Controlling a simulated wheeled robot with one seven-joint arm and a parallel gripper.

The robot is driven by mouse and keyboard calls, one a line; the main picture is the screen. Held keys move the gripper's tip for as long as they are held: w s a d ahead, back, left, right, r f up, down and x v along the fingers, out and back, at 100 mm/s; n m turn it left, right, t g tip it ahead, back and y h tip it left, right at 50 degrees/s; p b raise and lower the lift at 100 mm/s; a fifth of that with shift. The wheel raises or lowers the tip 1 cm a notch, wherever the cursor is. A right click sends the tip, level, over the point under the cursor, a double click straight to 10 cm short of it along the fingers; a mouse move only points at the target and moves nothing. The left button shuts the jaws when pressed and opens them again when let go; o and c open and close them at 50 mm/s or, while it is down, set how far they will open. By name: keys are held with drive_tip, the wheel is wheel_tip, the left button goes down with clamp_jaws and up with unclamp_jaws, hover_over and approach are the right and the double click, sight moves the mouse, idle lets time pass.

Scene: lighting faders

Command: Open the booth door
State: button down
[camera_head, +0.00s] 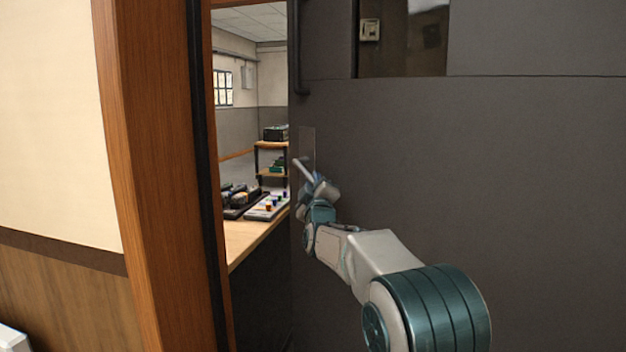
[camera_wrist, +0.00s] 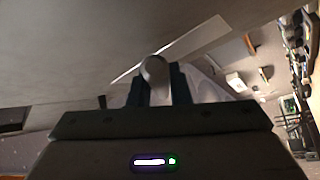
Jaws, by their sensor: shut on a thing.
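The booth door (camera_head: 480,200) is a dark grey panel with a window (camera_head: 403,38) at its top. It stands partly open, with a gap at its left edge that shows the room behind. A lever handle (camera_head: 302,170) sits on a plate (camera_head: 307,145) near that edge. My gripper (camera_head: 312,185) is at the handle, small and partly hidden by my wrist. In the wrist view my two fingers (camera_wrist: 158,88) are shut around the rounded grey handle (camera_wrist: 155,72), with the door face (camera_wrist: 70,50) close beside them.
A wooden door frame (camera_head: 150,180) and cream wall stand at the left. Through the gap, a desk (camera_head: 245,238) holds control panels with colored knobs (camera_head: 268,206), and a shelf (camera_head: 271,172) stands behind. A dark vertical bar (camera_head: 300,50) is fixed near the door's upper left edge.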

drive_tip(key=shift+m+h, duration=0.4)
drive_tip(key=shift+h, duration=0.4)
drive_tip(key=w+p, duration=0.1)
drive_tip(key=w+d, duration=0.1)
drive_tip(key=w, duration=0.1)
drive_tip(key=w+d+p, duration=0.1)
drive_tip(key=w, duration=0.1)
drive_tip(key=shift+w+d+p, duration=0.15)
drive_tip(key=shift+p, duration=0.15)
drive_tip(key=c, duration=1.3)
unclamp_jaws()
drive_tip(key=shift+c, duration=0.2)
drive_tip(key=shift+d+f, duration=0.1)
drive_tip(key=v, duration=1.4)
drive_tip(key=shift+w, duration=0.1)
drive_tip(key=shift+c, duration=0.3)
